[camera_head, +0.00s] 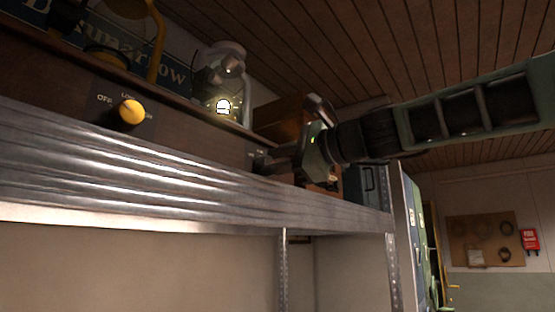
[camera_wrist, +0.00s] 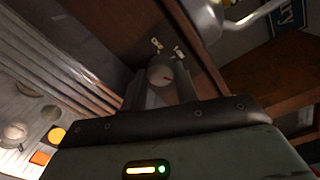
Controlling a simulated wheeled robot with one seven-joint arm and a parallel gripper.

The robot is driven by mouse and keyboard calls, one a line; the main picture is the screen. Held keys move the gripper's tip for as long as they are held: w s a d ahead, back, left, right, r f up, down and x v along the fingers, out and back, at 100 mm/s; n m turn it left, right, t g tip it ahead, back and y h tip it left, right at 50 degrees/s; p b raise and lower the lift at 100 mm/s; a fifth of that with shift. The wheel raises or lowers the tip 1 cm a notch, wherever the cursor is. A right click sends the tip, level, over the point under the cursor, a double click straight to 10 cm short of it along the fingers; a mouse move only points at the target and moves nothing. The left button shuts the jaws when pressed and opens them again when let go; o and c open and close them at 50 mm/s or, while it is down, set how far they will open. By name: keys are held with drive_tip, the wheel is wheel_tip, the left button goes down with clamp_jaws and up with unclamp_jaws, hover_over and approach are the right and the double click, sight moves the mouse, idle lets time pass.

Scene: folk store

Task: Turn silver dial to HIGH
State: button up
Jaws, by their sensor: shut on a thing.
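The silver dial (camera_wrist: 160,76) shows in the wrist view as a round knob with a small dark reddish mark on its face. It sits on a dark panel, with small white label marks beyond it that are too small to read. My gripper (camera_wrist: 162,72) has one finger on each side of the dial and is shut on it. In the head view my gripper (camera_head: 262,159) reaches in from the right to the front of the brown wooden unit (camera_head: 190,140), and its fingers hide the dial there.
A yellow dial (camera_head: 131,112) with OFF and LOW labels is further left on the unit. A lit glass lamp (camera_head: 222,85) stands above. A corrugated metal shelf edge (camera_head: 180,185) runs below my gripper. A wooden box (camera_head: 290,120) is behind my gripper.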

drive_tip(key=shift+f, duration=0.1)
idle(0.3)
drive_tip(key=o, duration=1)
